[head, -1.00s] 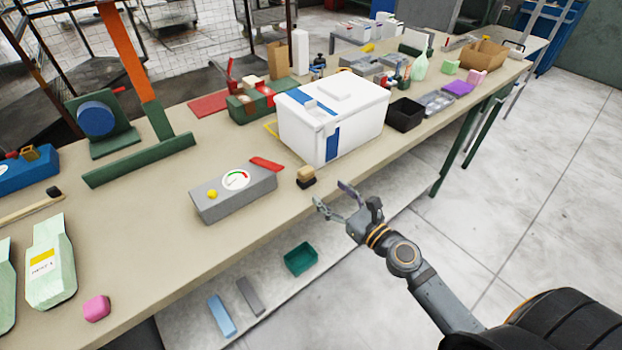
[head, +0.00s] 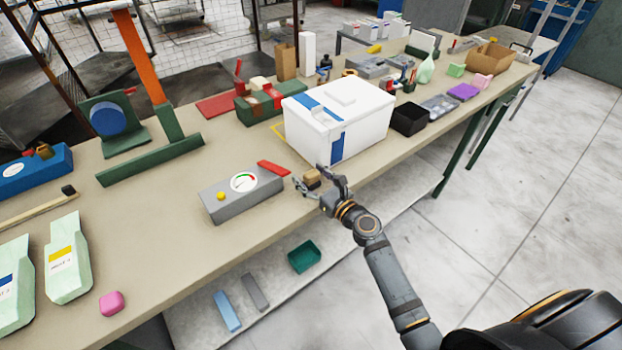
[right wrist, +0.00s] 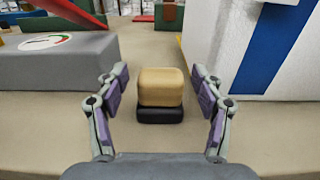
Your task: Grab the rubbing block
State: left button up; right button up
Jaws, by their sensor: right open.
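The rubbing block (head: 312,177) is a small tan block on a black base, standing on the bench near its front edge. In the right wrist view the rubbing block (right wrist: 161,88) sits upright, centred between the fingers. My right gripper (head: 318,180) is open, with its fingers reaching toward the block from the front edge. In the right wrist view the right gripper (right wrist: 160,108) has a finger on each side, with visible gaps to the block. In the head view the fingers partly hide the block. My left gripper is not in view.
A grey gauge box (head: 240,199) stands left of the block, with a red piece (head: 274,168) behind. A large white box (head: 342,125) stands close behind and right. A black bin (head: 408,118) is farther right. A green tray (head: 304,257) lies on the lower shelf.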

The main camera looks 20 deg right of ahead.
aim_at(311, 173)
jog(key=shift+s, duration=0.15)
jog(key=shift+c, duration=0.6)
jog(key=c, duration=1.2)
jog(key=shift+r, duration=0.15)
jog(key=shift+r+p, duration=0.35)
notch_tip(311, 173, up, 3)
jog(key=shift+r+p, duration=0.1)
jog(key=shift+p, duration=1.05)
jog(key=s+r+p, duration=0.1)
jog(key=s+r, duration=0.2)
jog(key=s, duration=0.1)
jog(key=s+a+r+p, duration=0.1)
jog(key=s+r, duration=0.2)
jog(key=s, duration=0.2)
jog(key=s+a+r+p, duration=0.1)
jog(key=s+r, duration=0.2)
jog(key=s, duration=0.1)
jog(key=shift+s+a, duration=0.25)
jog(key=shift+s, duration=0.1)
jog(key=shift+f, duration=0.1)
